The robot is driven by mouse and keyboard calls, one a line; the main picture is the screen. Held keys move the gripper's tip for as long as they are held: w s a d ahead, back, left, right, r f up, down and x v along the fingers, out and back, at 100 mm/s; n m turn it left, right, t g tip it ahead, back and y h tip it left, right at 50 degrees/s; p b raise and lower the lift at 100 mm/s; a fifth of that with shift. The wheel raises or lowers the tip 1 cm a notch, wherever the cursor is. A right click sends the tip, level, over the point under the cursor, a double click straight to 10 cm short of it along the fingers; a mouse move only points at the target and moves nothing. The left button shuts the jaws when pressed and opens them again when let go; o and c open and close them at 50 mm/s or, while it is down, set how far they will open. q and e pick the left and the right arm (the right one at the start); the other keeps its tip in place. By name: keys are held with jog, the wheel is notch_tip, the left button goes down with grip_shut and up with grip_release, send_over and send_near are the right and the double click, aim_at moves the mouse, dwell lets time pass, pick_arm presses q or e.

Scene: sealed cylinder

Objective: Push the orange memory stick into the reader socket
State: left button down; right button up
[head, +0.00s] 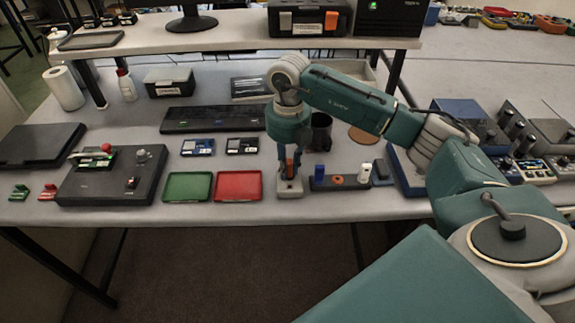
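My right gripper (289,172) points straight down over the front edge of the table. A small strip of orange, the memory stick (290,166), shows between its fingers, and the fingers look closed on it. Right below is a small pale block, which looks like the reader (289,190). The stick's lower end and the socket are too small and too covered by the fingers to tell whether they touch. My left gripper is not in view.
A dark rack (322,184) just right of the reader holds a blue piece (319,172), an orange ring-like mark and a white piece (364,173). A red tray (238,186) and a green tray (188,187) lie to the left. A black mug (321,130) stands behind.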

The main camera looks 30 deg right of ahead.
jog(key=o, duration=0.3)
notch_tip(320, 180, up, 12)
dwell(0.5)
jog(key=shift+f, duration=0.1)
dwell(0.4)
